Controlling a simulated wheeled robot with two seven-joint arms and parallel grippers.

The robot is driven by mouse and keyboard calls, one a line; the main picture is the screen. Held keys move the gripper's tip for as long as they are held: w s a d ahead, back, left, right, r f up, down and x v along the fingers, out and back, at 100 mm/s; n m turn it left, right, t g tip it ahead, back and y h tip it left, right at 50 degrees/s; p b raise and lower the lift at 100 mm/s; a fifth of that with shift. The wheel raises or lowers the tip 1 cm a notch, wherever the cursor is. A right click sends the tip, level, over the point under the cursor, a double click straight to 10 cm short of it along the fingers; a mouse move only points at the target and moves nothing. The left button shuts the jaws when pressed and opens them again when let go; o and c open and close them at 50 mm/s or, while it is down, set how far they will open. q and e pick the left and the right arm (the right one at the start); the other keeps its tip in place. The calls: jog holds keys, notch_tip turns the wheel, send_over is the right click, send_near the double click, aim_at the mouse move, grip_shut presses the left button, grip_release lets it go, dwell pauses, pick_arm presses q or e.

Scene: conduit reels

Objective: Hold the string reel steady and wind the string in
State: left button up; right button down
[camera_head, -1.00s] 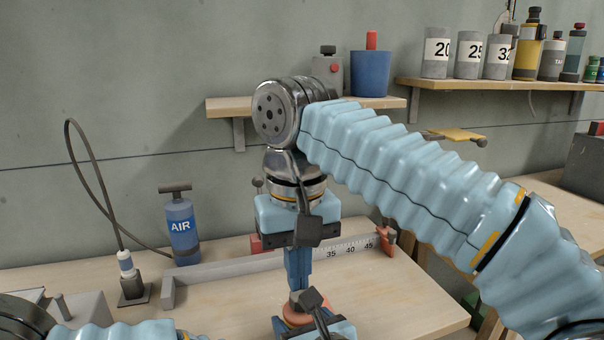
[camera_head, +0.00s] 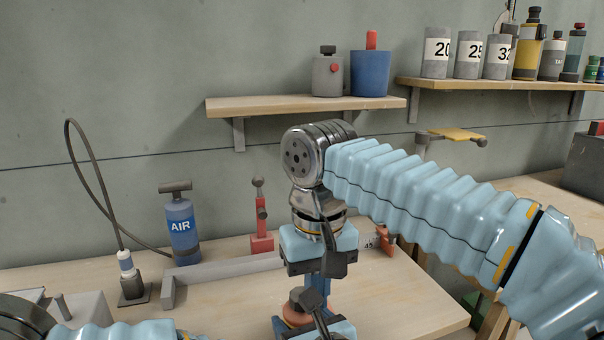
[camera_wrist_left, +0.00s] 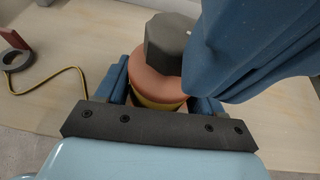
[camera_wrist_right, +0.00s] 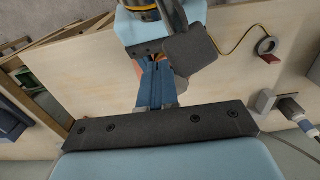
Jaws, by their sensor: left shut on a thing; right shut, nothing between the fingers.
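The string reel (camera_wrist_left: 158,83) has a salmon-orange flange, yellow string wound below it and a dark many-sided knob (camera_wrist_left: 168,42) on top. In the head view only part of the reel (camera_head: 296,316) shows. My left gripper (camera_wrist_left: 160,98) is shut around the reel, a finger on each side. My right gripper (camera_wrist_right: 156,86) is shut and empty, pointing down beside the knob; in the left wrist view its blue fingers (camera_wrist_left: 235,50) hide the reel's right side. I cannot tell whether they touch the knob. The loose string (camera_wrist_left: 52,69) runs left across the table.
A grey ring (camera_wrist_left: 15,61) lies by the string's far end. Behind stand a grey rail (camera_head: 225,268), a red stand (camera_head: 261,240), a blue AIR bottle (camera_head: 182,230) and a corded plug (camera_head: 130,278). The front right table top (camera_head: 410,305) is clear.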

jog(key=shift+f, duration=0.55)
jog(key=shift+a, duration=0.1)
jog(key=shift+s+a, duration=0.15)
jog(key=shift+a, duration=0.15)
jog(key=shift+s+a, duration=0.2)
jog(key=shift+a, duration=0.75)
dwell(0.4)
